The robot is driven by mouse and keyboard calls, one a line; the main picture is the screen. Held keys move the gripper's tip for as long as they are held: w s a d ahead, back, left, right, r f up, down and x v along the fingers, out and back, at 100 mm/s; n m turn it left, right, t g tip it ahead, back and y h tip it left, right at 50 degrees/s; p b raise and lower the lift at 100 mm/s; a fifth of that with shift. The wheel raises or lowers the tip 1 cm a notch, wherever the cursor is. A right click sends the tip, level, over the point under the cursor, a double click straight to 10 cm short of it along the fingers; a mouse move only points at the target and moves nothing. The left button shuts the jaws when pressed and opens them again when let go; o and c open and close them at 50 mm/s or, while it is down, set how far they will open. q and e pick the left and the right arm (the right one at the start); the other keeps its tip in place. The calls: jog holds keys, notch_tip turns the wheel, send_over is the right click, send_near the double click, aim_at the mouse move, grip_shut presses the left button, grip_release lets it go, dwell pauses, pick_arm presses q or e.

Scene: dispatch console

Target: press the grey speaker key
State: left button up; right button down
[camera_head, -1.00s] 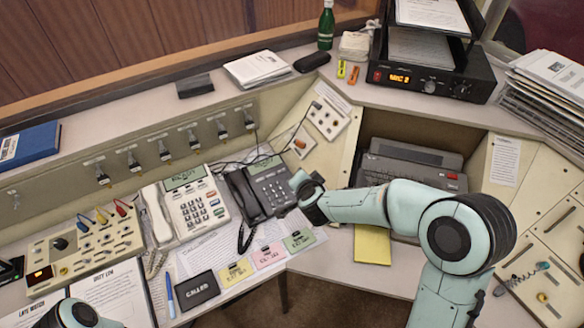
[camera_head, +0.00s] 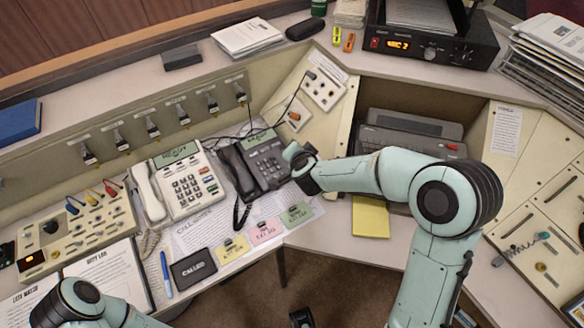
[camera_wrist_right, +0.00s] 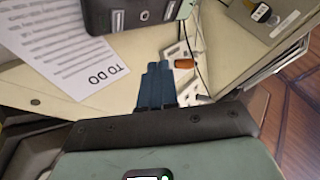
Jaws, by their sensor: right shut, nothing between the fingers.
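The dark grey desk phone (camera_head: 256,162) sits on the desk to the right of a white phone (camera_head: 185,182). Its keypad faces up. I cannot make out which of its small keys is the grey speaker key. My right gripper (camera_head: 296,156) is at the dark phone's right edge; its fingertips are hard to see in the head view. In the right wrist view my right gripper (camera_wrist_right: 158,68) is shut and empty, and a dark device (camera_wrist_right: 125,12) lies beyond it at the top edge.
Coloured cards (camera_head: 265,231) and a black "called" card (camera_head: 194,268) lie along the front edge. A yellow pad (camera_head: 370,216) lies right of the phone. A dark grey machine (camera_head: 412,135) stands in the recess behind my right arm. A "to do" sheet (camera_wrist_right: 62,45) shows in the wrist view.

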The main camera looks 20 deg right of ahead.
jog(key=f+b, duration=0.2)
jog(key=f, duration=0.1)
jog(key=f+b, duration=0.1)
jog(key=shift+w+f, duration=0.2)
jog(key=shift+w, duration=0.1)
jog(key=shift+w+f+b, duration=0.2)
jog(key=shift+f+b, duration=0.4)
jog(key=shift+f, duration=0.15)
dwell(1.0)
jog(key=shift+f, duration=0.45)
jog(key=shift+w+f+b, duration=0.1)
jog(key=shift+f+b, duration=0.25)
jog(key=shift+b, duration=0.1)
dwell(0.4)
jog(key=shift+a+r, duration=0.1)
jog(key=shift+r, duration=0.05)
jog(key=shift+r+p, duration=0.65)
jog(key=shift+p, duration=0.1)
jog(key=shift+r, duration=0.1)
